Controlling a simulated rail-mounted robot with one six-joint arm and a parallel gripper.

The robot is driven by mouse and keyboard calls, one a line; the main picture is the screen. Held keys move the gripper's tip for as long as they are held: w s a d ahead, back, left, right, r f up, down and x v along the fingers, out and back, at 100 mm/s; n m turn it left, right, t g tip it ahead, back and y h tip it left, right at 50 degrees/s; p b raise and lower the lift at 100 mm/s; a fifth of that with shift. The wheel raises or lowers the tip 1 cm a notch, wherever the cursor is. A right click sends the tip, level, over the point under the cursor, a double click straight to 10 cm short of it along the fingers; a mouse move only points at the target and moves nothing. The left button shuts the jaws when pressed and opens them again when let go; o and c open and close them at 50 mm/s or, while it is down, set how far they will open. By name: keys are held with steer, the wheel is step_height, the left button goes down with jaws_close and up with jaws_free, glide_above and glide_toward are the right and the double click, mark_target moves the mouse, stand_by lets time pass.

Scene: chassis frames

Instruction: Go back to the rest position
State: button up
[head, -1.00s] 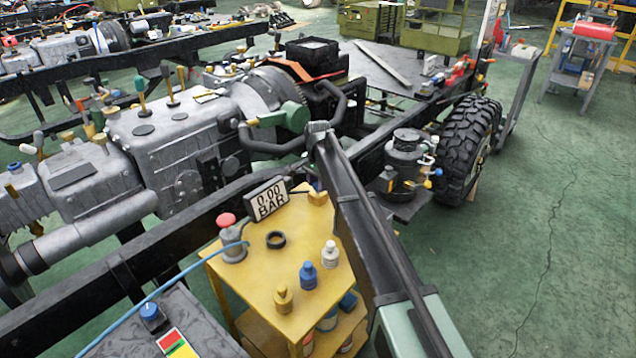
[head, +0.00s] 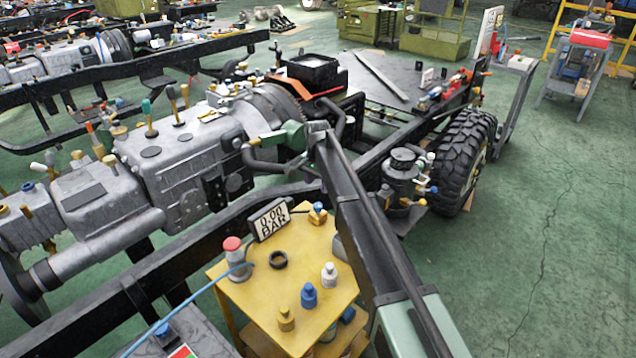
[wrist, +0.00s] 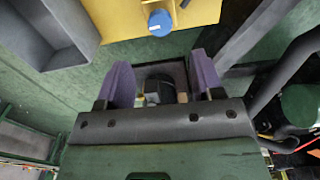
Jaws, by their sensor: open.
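My gripper (wrist: 163,82) shows in the wrist view with its two purple fingers spread apart. A dark block-like thing (wrist: 159,88) appears in the gap between them; I cannot tell how far below it lies, and neither finger visibly grips it. In the head view my arm reaches up from the bottom right to a green joint over the engine side of the chassis. The gripper itself cannot be made out there.
A yellow cart (head: 255,297) carries bottles, a black ring (head: 278,259) and a 0.00 BAR display (head: 270,219). A blue-topped fitting (head: 318,213) stands at its back corner. Chassis rails, a black canister (head: 402,172) and a wheel (head: 465,160) lie beyond.

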steer(key=s+d+r+n+p, duration=0.1)
steer(key=s+d+r+n, duration=0.1)
steer(key=s+d, duration=0.6)
steer(key=s+d+r+n+p, duration=0.2)
steer(key=s+d, duration=0.6)
steer(key=s, duration=0.8)
steer(key=s+d+r+n+p, duration=0.1)
steer(key=s+d+r+n, duration=0.1)
steer(key=s+d, duration=0.6)
steer(key=s+n, duration=0.1)
steer(key=s, duration=0.3)
steer(key=shift+s+p, duration=0.15)
steer(key=shift+p, duration=0.2)
